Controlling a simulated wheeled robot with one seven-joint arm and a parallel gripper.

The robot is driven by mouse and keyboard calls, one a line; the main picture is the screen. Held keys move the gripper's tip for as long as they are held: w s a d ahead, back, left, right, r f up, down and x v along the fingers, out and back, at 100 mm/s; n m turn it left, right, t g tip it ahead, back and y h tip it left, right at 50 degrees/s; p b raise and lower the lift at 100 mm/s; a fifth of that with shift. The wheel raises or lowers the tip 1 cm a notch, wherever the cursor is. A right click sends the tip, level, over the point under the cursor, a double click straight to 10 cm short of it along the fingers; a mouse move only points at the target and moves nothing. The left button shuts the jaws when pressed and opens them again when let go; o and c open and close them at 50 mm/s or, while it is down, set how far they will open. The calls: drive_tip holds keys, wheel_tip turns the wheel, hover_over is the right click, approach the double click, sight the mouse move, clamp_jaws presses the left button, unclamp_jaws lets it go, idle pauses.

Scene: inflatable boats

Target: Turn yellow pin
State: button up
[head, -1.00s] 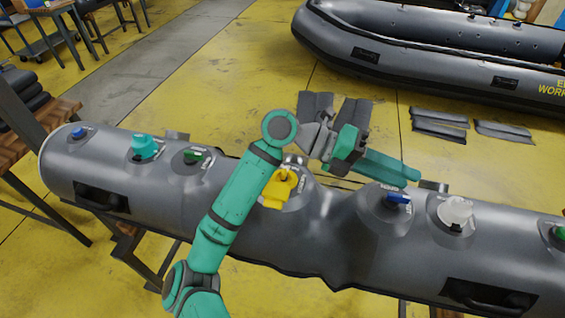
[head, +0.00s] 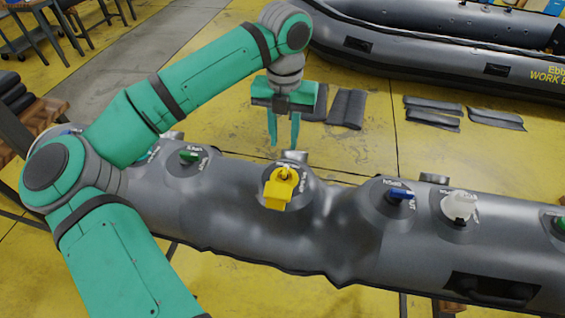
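The yellow pin (head: 280,187) sits in a round valve patch on the grey inflatable tube (head: 330,205), near the middle of the head view. It has a blocky yellow body and stands clear of my arm. My gripper (head: 284,138) hangs above and just behind the pin in the picture, fingers pointing down. Its two green fingers are apart with nothing between them. The gripper does not touch the pin.
A green pin (head: 190,156) is left of the yellow one; a blue pin (head: 400,195) and a white cap (head: 459,205) are right. A grey boat (head: 430,55) and folded grey pads (head: 347,108) lie behind on the yellow floor.

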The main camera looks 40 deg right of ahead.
sight(285, 169)
drive_tip(key=f, duration=0.9)
drive_tip(key=shift+s+d, duration=0.15)
drive_tip(key=shift+s, duration=0.15)
drive_tip(key=shift+w+f, duration=0.1)
drive_tip(key=shift+f, duration=0.7)
drive_tip(key=shift+w, duration=0.1)
clamp_jaws()
